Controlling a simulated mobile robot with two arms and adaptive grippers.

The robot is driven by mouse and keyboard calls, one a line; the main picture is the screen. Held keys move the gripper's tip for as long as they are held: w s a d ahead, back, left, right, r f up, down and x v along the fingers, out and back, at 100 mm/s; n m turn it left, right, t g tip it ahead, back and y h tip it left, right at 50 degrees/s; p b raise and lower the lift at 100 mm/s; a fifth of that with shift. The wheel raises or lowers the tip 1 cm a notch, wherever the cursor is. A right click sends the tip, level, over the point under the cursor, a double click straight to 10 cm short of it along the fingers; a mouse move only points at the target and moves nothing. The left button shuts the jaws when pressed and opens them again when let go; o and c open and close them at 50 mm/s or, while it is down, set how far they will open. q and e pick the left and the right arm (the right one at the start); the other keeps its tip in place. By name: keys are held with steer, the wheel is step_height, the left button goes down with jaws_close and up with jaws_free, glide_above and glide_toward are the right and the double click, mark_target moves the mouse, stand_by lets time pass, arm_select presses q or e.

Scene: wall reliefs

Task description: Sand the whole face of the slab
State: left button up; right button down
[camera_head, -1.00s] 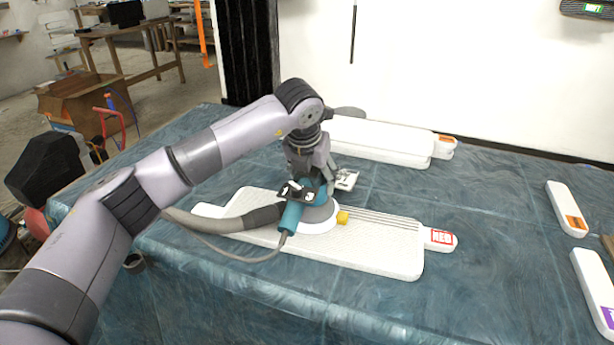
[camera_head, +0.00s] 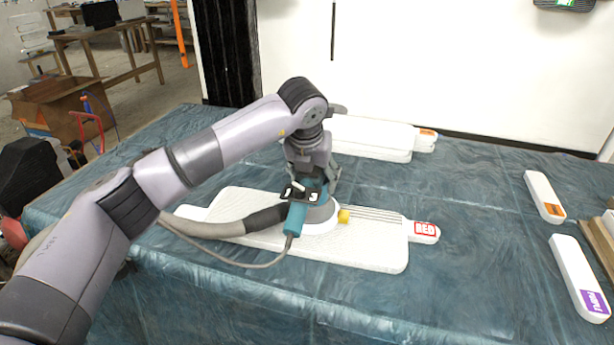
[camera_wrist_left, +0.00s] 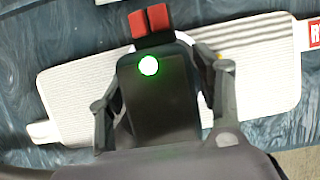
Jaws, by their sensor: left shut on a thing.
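The white slab (camera_head: 362,249) lies flat on the covered table, with a red label on the tab at its right end. Grooved lines show on its upper right part; its left part looks smoother. My left gripper (camera_head: 310,178) is shut on a teal and black sander (camera_head: 296,214), whose round white pad rests on the middle of the slab. A yellow block sits at the pad's right side. In the left wrist view, the sander's dark body (camera_wrist_left: 160,100) with a green light is between the fingers, and ribbed slab (camera_wrist_left: 255,45) shows on both sides. My right gripper is out of view.
A grey hose (camera_head: 210,229) and a cable run left from the sander. More white slabs (camera_head: 370,135) lie stacked behind. Two white pieces with orange (camera_head: 544,195) and purple (camera_head: 579,276) labels lie at the right. The blue sheet (camera_head: 470,290) is bare at front right.

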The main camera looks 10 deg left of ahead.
arm_select(q)
steer(key=shift+d+r, duration=0.2)
steer(key=shift+d, duration=1)
steer(key=shift+d, duration=0.15)
